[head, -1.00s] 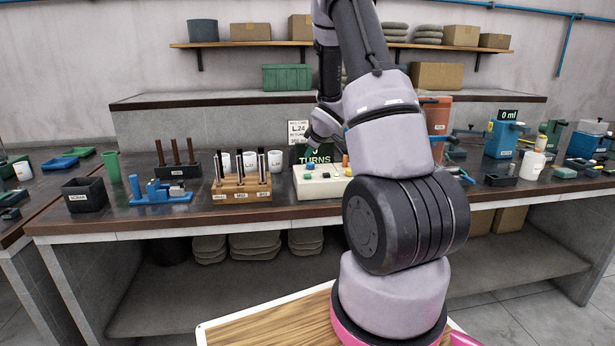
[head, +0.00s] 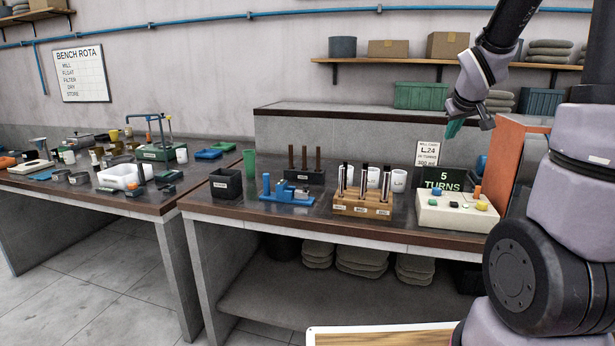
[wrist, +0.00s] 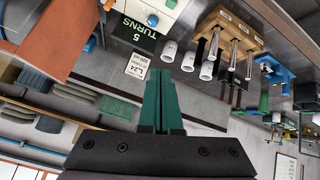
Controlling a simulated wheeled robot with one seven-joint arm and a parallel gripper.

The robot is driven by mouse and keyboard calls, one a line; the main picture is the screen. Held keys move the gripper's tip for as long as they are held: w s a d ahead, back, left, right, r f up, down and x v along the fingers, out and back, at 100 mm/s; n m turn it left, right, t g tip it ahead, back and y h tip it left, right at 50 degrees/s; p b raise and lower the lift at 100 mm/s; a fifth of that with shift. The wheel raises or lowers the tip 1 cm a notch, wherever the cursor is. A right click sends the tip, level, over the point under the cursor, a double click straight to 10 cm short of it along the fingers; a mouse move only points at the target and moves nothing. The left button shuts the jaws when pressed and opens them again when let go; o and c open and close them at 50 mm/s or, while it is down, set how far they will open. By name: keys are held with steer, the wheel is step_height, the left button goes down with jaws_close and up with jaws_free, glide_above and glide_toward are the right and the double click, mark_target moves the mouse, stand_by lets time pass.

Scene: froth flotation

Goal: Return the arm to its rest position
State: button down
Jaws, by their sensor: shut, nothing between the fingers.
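My gripper (head: 455,129) is raised above the back of the bench, left of the orange cabinet (head: 518,165). Its green fingers point down and are together, with nothing between them. In the wrist view my gripper (wrist: 163,100) shows its shut green fingers, with the bench seen upside down beyond. My arm rises at the right side of the head view and bends over at the top. The fingers are apart from the sign and the control box below.
Below stand the "5 TURNS" display (head: 443,178), a card sign (head: 429,153), a white control box (head: 457,212) with coloured buttons, and a wooden rack (head: 362,205). A wall shelf (head: 400,61) is behind. Air left of the gripper is free above the bench.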

steer(key=s+a+r+m+y, duration=0.1)
steer(key=s+a, duration=0.3)
steer(key=s, duration=0.4)
steer(key=s+a+r+m+g+y, duration=0.1)
steer(key=s+a+r, duration=0.3)
steer(key=s, duration=0.4)
steer(key=s+a+r+m+y, duration=0.2)
steer(key=s+a+r+m, duration=0.1)
steer(key=s+a, duration=0.3)
steer(key=s, duration=0.2)
steer(key=shift+s+a+g, duration=0.15)
steer(key=shift+s+g, duration=0.15)
steer(key=shift+s, duration=0.05)
